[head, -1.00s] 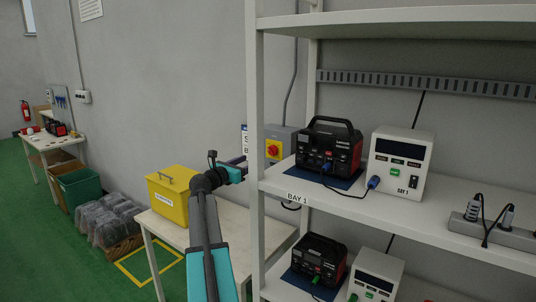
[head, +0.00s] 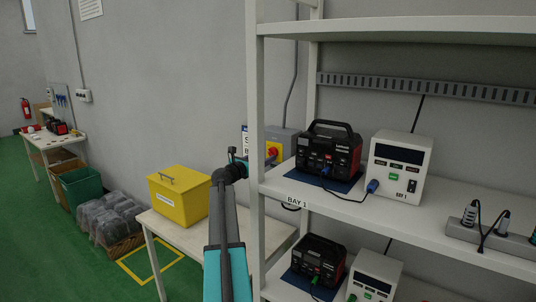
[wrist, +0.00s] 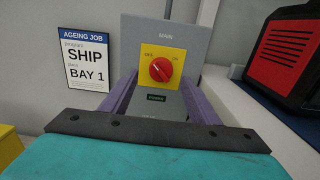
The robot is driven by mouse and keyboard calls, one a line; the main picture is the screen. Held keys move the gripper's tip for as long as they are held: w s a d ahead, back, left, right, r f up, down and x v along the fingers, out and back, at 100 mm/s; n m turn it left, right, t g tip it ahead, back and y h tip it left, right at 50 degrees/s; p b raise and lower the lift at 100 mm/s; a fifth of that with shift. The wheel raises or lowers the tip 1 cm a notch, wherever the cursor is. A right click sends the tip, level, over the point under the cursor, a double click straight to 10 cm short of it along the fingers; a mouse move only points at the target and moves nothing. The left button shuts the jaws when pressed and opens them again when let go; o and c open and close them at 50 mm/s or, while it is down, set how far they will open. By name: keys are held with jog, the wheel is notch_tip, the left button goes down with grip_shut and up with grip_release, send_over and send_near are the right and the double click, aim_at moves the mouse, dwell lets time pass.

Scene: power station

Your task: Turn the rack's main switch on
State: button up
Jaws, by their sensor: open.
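The main switch is a grey wall box (wrist: 187,40) marked MAIN, with a yellow plate (wrist: 174,83) and a red round knob (wrist: 160,69). OFF is printed at the plate's upper left and ON at its upper right. The knob's mark seems to lean toward OFF. A small dark display (wrist: 156,97) sits below the plate. My gripper (wrist: 158,80) is open, its two purple fingers on either side of the knob in the wrist view; contact cannot be told. In the head view the switch box (head: 288,138) is beyond the rack post, which partly hides my gripper.
The white rack post (head: 255,90) stands close beside my arm. A black and red power unit (head: 328,150) and a white tester (head: 399,165) stand on the shelf. A yellow box (head: 178,197) sits on the table left of my arm. A job card (wrist: 88,57) hangs left of the switch.

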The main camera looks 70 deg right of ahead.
aim_at(270, 153)
jog(key=shift+p+x, duration=0.55)
jog(key=shift+x, duration=1.7)
jog(key=shift+a, duration=0.1)
jog(key=shift+c, duration=0.3)
jog(key=c, duration=1)
jog(key=shift+a, duration=0.1)
